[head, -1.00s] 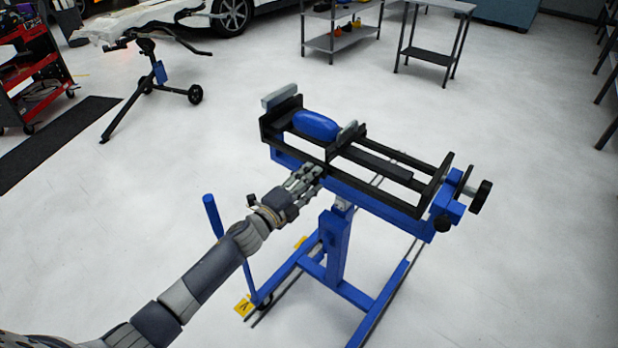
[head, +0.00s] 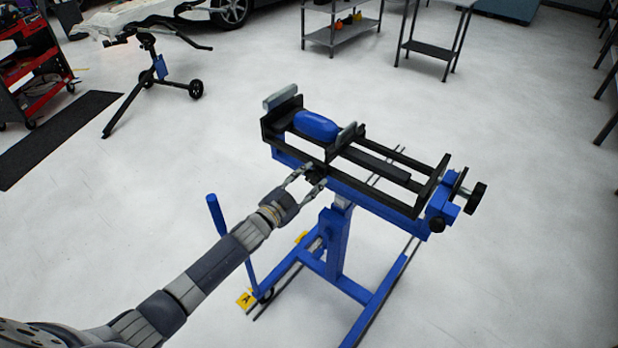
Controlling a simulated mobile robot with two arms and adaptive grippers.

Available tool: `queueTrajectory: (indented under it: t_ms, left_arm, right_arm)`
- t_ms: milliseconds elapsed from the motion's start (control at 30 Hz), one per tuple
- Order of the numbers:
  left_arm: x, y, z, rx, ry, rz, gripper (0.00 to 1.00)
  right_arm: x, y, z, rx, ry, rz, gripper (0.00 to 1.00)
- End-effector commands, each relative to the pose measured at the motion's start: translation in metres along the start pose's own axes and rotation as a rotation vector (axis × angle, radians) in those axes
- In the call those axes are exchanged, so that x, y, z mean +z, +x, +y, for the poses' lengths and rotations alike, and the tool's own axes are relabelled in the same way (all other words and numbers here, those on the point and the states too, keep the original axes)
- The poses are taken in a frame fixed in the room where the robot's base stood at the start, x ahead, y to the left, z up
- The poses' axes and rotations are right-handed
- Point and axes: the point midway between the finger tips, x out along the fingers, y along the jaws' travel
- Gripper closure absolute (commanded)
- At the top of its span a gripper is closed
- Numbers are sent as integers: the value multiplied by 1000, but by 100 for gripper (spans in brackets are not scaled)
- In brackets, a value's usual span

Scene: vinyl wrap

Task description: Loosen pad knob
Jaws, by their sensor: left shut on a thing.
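The blue and black stand (head: 345,195) is in the middle of the head view, with a black rail frame on top. A blue pad (head: 316,125) sits at the frame's left end, beside a grey upright plate (head: 347,134). The small dark pad knob (head: 317,172) is on the near side of the frame, below the pad. My left gripper (head: 313,177) reaches it from the lower left and is shut on it, one finger on either side. The fingers partly hide the knob. My right gripper is not in view.
Another black knob (head: 477,198) is at the stand's right end. A wheeled stand (head: 155,75), a red cart (head: 35,70) and grey shelves (head: 342,32) are farther back.

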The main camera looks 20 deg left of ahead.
Motion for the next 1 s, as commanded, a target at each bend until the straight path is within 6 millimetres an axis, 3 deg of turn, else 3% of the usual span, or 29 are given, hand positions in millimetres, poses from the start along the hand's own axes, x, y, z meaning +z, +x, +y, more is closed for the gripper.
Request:
queueTrajectory:
  t_ms: [500, 1000]
  left_arm:
    - [0, 0, -1, 0, -415, 0, 85]
    - [1, 0, -1, 1, -556, -1, 85]
  right_arm:
    - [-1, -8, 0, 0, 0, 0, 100]
    - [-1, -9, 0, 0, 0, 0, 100]
